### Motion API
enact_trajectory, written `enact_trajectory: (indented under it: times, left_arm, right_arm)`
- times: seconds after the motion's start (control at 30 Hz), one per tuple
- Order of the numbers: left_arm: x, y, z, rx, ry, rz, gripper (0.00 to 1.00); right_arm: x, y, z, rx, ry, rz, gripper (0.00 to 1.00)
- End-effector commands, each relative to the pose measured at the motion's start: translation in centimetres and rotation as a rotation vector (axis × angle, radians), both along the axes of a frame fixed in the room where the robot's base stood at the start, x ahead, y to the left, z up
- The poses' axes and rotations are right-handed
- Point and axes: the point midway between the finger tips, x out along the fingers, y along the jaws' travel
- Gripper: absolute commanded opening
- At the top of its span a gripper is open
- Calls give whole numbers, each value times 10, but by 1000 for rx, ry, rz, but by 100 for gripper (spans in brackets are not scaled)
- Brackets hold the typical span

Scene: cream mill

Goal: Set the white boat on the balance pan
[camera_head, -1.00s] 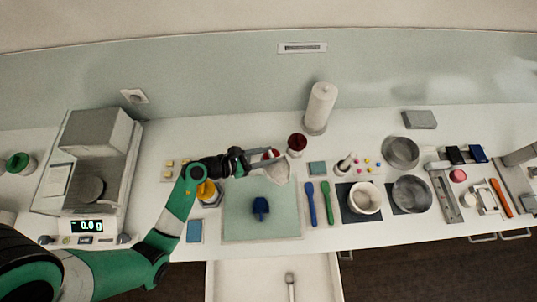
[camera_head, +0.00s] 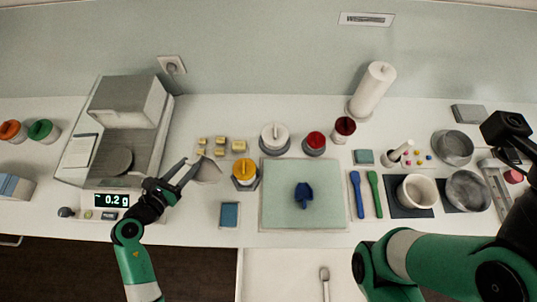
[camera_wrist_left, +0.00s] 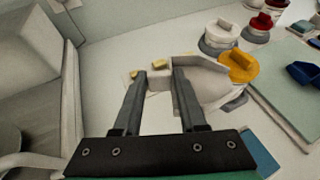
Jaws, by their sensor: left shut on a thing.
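My left gripper (camera_head: 184,172) is shut on the white boat (camera_head: 207,171), a pale, open scoop-like dish. The boat is held above the bench, right of the balance. In the left wrist view, the boat (camera_wrist_left: 205,82) sits at and beyond the fingertips of the gripper (camera_wrist_left: 160,75), reaching right. The balance pan (camera_head: 115,161) is a dark grey disc inside the grey balance (camera_head: 150,150), left of the gripper, with nothing on it. Part of it shows at the left edge of the left wrist view (camera_wrist_left: 9,138). The display (camera_head: 111,200) reads 0.2 g.
The balance's tall hood (camera_head: 127,101) stands behind the pan. A green mat (camera_head: 280,205) holds a blue boat (camera_head: 303,194). My right arm (camera_head: 440,268) covers the lower right.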

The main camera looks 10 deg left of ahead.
Motion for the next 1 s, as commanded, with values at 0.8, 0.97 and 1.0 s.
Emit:
enact_trajectory:
  times: [0.8,0.97,1.0]
  left_arm:
    - [3,-1,-52,-4,3,-4,0]
    - [3,-1,-75,-3,1,-5,0]
    - [3,-1,-75,-2,0,-6,0]
  right_arm:
    - [0,0,-36,0,0,0,50]
    - [0,0,-46,0,0,0,50]
    - [0,0,-45,0,0,0,50]
